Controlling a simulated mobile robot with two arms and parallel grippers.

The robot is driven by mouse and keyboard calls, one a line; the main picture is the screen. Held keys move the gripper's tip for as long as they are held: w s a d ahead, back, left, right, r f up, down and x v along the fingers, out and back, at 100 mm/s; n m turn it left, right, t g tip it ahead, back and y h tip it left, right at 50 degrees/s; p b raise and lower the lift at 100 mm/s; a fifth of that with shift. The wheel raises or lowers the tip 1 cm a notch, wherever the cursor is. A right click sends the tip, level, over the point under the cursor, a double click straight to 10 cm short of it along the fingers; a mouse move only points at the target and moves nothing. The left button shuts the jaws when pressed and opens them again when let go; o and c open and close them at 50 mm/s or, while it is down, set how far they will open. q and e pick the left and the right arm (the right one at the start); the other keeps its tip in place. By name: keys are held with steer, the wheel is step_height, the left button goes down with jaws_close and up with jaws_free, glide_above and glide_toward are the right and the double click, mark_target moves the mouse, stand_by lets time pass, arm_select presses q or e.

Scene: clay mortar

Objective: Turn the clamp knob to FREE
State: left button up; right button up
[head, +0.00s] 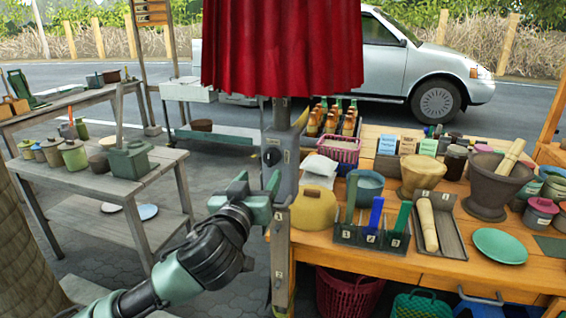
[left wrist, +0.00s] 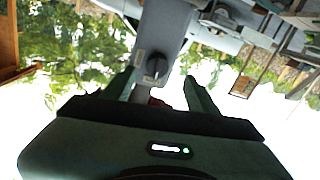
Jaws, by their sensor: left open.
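The clamp knob (head: 272,156) is a small dark round knob on the grey post (head: 281,125) below the red cloth. Small pale labels sit on the post, too small to read. My left gripper (head: 260,181) is open and empty, just below and left of the knob in the head view. In the left wrist view the knob (left wrist: 156,66) shows on the grey post, between the open fingers of the left gripper (left wrist: 159,77) and apparently beyond their tips. No contact is visible. Which setting the knob points to cannot be read. My right gripper is not in view.
A wooden stall table (head: 400,262) with a mortar (head: 493,185), a tool rack (head: 370,236) and several pots stands right of the post. The red cloth (head: 282,45) hangs above the knob. A grey bench (head: 150,175) stands to the left, with open paving between.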

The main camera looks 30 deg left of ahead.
mark_target(270, 158)
arm_select(q)
steer(key=x, duration=0.2)
steer(key=p+x, duration=0.1)
steer(key=x, duration=0.1)
steer(key=r+x, duration=0.1)
steer(key=x, duration=0.1)
steer(key=shift+w+p, duration=0.2)
steer(key=shift+p, duration=0.1)
steer(key=shift+w, duration=0.35)
steer(key=shift+w+a, duration=0.1)
steer(key=shift+w, duration=0.15)
jaws_close()
